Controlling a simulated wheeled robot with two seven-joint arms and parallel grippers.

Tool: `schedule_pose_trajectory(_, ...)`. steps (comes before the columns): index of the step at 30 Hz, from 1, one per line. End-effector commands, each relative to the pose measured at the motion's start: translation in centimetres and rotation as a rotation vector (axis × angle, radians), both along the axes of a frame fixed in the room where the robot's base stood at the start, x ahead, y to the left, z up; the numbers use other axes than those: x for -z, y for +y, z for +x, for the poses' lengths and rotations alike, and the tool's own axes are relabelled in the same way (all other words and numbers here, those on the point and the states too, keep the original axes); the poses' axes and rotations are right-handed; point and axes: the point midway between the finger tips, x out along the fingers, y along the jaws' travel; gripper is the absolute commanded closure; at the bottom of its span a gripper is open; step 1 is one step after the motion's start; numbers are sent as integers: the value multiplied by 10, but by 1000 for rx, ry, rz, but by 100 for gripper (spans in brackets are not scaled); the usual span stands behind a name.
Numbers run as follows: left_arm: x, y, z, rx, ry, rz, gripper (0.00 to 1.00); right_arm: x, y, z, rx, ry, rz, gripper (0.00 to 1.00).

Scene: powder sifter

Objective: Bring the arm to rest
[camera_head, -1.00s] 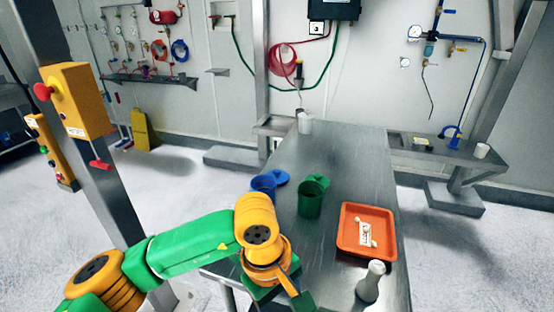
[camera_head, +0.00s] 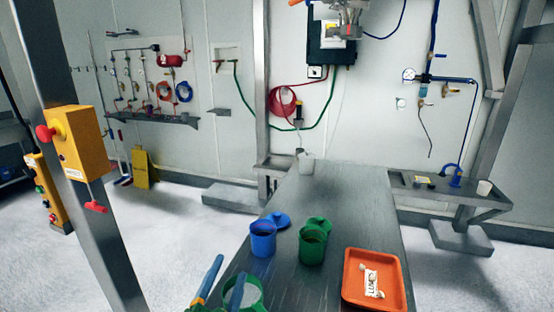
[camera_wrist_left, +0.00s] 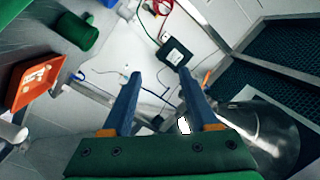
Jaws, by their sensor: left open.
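My left gripper (camera_head: 229,268) is at the bottom of the head view, its blue fingers pointing up near the table's left front edge. In the left wrist view its two fingers (camera_wrist_left: 160,75) are apart with nothing between them. It is open and empty. Most of the left arm is out of the head view. My right gripper is not recognisable in either view.
A blue cup (camera_head: 263,240), a green cup (camera_head: 312,245) and an orange tray (camera_head: 348,292) with small white pieces stand on the steel table (camera_head: 345,195). A shiny metal cylinder (camera_wrist_left: 262,135) is right of the gripper.

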Motion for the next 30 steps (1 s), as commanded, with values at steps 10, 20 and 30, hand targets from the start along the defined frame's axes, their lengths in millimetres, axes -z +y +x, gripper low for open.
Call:
schedule_pose_trajectory(10,192,68,-132,-350,944,-381,41,0,1,-1,0,1,1,50)
schedule_pose_trajectory(20,298,74,-215,-509,1328,-462,41,20,1,0,0,0,2,50)
schedule_pose_trajectory(30,491,78,-256,-525,1419,-420,41,68,1,0,1,-1,2,50)
